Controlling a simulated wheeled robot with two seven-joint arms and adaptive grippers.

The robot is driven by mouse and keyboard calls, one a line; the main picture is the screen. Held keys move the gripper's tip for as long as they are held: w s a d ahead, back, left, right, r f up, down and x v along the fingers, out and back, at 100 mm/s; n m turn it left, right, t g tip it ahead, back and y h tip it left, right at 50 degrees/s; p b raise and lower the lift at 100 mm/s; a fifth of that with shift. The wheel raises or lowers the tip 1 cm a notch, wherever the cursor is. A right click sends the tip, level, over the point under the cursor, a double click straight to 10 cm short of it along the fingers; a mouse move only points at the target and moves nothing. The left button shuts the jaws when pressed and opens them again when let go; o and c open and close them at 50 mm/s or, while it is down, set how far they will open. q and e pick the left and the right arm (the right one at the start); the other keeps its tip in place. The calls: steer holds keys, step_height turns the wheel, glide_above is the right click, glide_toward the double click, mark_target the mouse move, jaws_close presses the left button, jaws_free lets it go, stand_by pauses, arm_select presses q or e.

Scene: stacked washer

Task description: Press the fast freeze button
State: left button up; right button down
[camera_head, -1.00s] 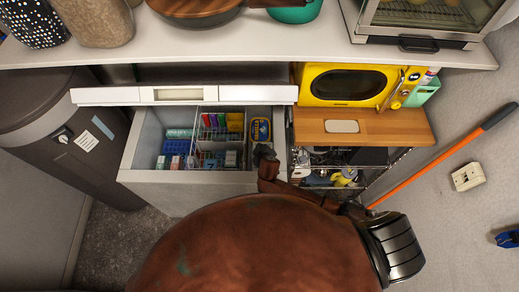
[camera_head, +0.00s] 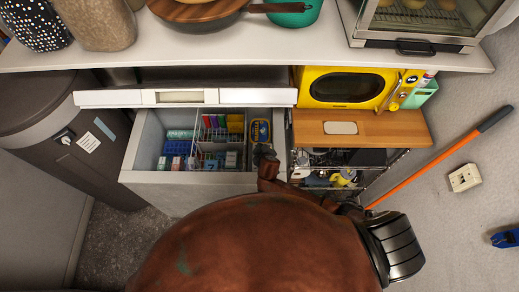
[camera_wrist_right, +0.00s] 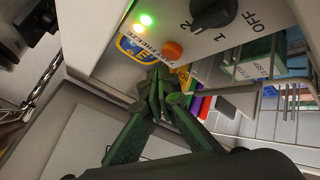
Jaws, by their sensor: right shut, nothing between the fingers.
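In the right wrist view, the fast freeze button (camera_wrist_right: 172,50) is a round orange button on a white control panel, beside lettering that is partly readable. A lit green lamp (camera_wrist_right: 146,20), a lit yellow lamp (camera_wrist_right: 138,29) and a black dial (camera_wrist_right: 213,12) are on the same panel. My right gripper (camera_wrist_right: 160,88) is shut and empty, its tips just below the button in the picture, with a visible gap. In the head view, my right gripper (camera_head: 265,155) is at the right side of the open freezer (camera_head: 150,185); the button cannot be made out there. My left gripper is not in view.
Packages and a wire basket (camera_wrist_right: 285,98) fill the freezer. A wooden board (camera_head: 390,126) and a yellow microwave (camera_head: 345,87) are right of it. A counter (camera_head: 250,48) runs above. A dark bin (camera_head: 60,130) stands left. An orange-handled pole (camera_head: 440,160) leans at right.

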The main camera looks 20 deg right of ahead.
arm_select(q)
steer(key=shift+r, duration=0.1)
arm_select(e)
steer(key=shift+r, duration=0.1)
arm_select(q)
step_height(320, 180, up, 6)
steer(key=p, duration=0.5)
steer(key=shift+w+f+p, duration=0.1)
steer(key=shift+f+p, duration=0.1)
steer(key=shift+p, duration=0.15)
arm_select(e)
step_height(320, 180, up, 6)
steer(key=shift+f, duration=0.1)
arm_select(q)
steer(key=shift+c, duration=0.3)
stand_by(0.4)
